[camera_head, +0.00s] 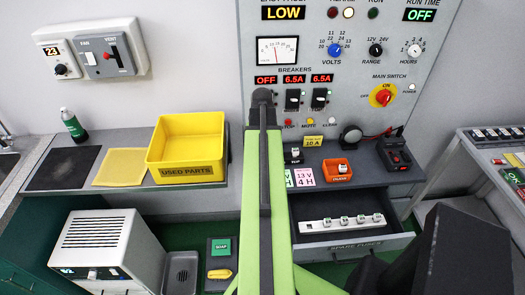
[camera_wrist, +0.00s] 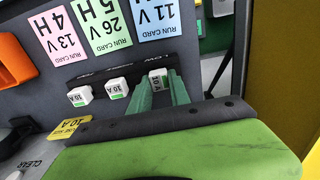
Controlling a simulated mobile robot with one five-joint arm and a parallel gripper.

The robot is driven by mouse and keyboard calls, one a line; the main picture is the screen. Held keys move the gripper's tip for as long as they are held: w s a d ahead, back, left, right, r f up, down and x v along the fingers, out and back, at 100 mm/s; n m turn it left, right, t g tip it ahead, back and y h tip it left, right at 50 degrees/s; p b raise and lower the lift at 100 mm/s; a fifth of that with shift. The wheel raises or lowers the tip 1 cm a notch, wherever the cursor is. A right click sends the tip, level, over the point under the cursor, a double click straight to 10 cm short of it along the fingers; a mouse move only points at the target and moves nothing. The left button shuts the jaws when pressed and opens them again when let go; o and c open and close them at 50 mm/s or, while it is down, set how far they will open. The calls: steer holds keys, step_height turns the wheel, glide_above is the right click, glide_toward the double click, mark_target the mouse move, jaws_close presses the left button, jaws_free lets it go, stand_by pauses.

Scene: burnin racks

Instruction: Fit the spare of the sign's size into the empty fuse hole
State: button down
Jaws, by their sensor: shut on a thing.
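My gripper (camera_wrist: 162,92) has green fingers shut on a white fuse marked 10 A (camera_wrist: 157,77) in the wrist view. The held fuse is at the right end of a black fuse block (camera_wrist: 135,70), in line with two other white fuses, a middle one (camera_wrist: 117,88) and a left one (camera_wrist: 80,96). I cannot tell whether it is fully seated or just above its hole. The yellow fuse-size sign (camera_head: 312,141) reads 10 A; it also shows in the wrist view (camera_wrist: 72,130). In the head view my arm hides the gripper and part of the block.
The spare fuses drawer (camera_head: 355,246) is open, with several fuses in a white rack (camera_head: 312,226). An orange bin (camera_head: 337,171) and run cards (camera_head: 304,177) are beside the block. A yellow used parts tray (camera_head: 187,172) stands on the left bench.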

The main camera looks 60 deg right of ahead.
steer(key=c, duration=0.7)
jaws_free()
step_height(320, 180, up, 6)
steer(key=p, duration=0.5)
steer(key=shift+f+p, duration=0.25)
steer(key=shift+p, duration=0.05)
steer(key=shift+f, duration=0.1)
stand_by(0.5)
